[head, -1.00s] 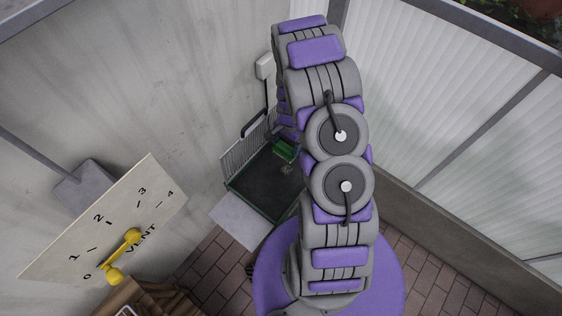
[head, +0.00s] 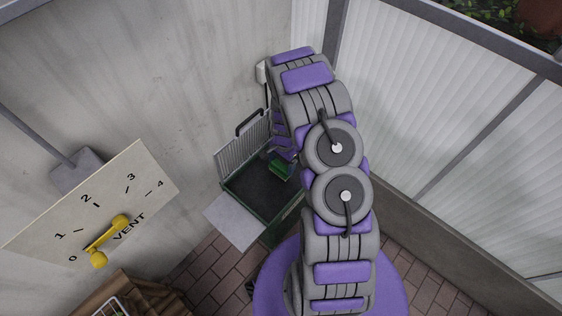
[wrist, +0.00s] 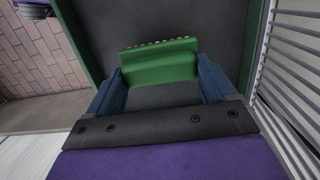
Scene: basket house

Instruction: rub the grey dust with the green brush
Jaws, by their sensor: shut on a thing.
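The green brush (head: 282,168) is over the dark floor of a green-edged tray, near its right side. In the wrist view the green brush (wrist: 160,64) sits crosswise between the two blue fingers of my gripper (wrist: 163,80), which is shut on it. A row of pale bumps shows along the brush's far edge. I cannot tell whether the brush touches the tray floor. I do not make out the grey dust in either current view; the brush or my arm may hide it.
The green-edged tray (head: 246,190) has a slatted pale panel behind it and a pale flap (head: 231,221) at its front left. A vent dial board (head: 92,205) with a yellow handle (head: 106,240) stands left. Walls close in at left and right. Brick floor (head: 205,268) lies in front.

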